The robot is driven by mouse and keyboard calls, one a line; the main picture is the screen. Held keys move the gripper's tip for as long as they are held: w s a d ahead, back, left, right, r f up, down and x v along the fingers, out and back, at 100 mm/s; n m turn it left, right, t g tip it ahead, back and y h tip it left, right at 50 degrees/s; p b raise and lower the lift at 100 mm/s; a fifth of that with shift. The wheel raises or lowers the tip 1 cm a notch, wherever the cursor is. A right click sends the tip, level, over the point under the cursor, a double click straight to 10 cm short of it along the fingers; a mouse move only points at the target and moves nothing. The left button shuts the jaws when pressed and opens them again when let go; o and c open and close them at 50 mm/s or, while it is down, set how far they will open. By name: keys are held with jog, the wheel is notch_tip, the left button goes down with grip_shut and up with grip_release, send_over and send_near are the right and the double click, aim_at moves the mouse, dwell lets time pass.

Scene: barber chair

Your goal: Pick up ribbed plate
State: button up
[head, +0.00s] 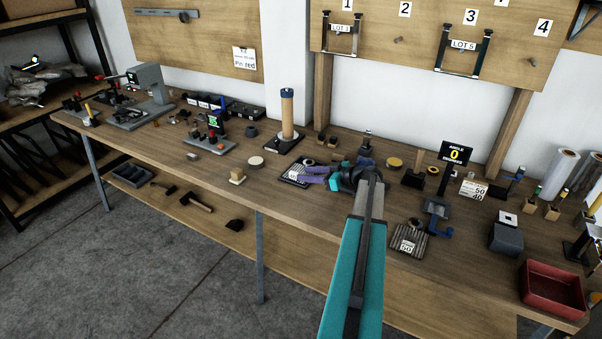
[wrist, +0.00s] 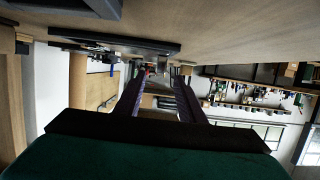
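A grey ribbed plate (head: 409,240) with a white label lies flat near the front edge of the bench, right of my arm in the head view. My gripper (head: 304,174) is low over the bench, left of that plate, with its purple fingers pointing left. In the wrist view the fingers (wrist: 152,90) stand apart with nothing visible between them. The fingertips are beside or over a small dark plate (head: 291,172) with a white label; I cannot tell if they touch it. The ribbed plate cannot be made out in the wrist view.
A tan post on a dark base (head: 287,115) stands behind my gripper. A blue clamp-like fixture (head: 437,215) is close right of the ribbed plate. A dark grey block (head: 506,238) and a red tray (head: 553,288) stand farther right. The bench's front edge is close to the plate.

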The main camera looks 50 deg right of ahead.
aim_at(295, 172)
jog(key=p+x, duration=0.2)
jog(key=x, duration=0.1)
jog(key=shift+w+r, duration=0.2)
jog(key=shift+w, duration=0.05)
jog(key=shift+x, duration=0.75)
jog(key=shift+s+f, duration=0.1)
jog(key=shift+f, duration=0.05)
grip_shut()
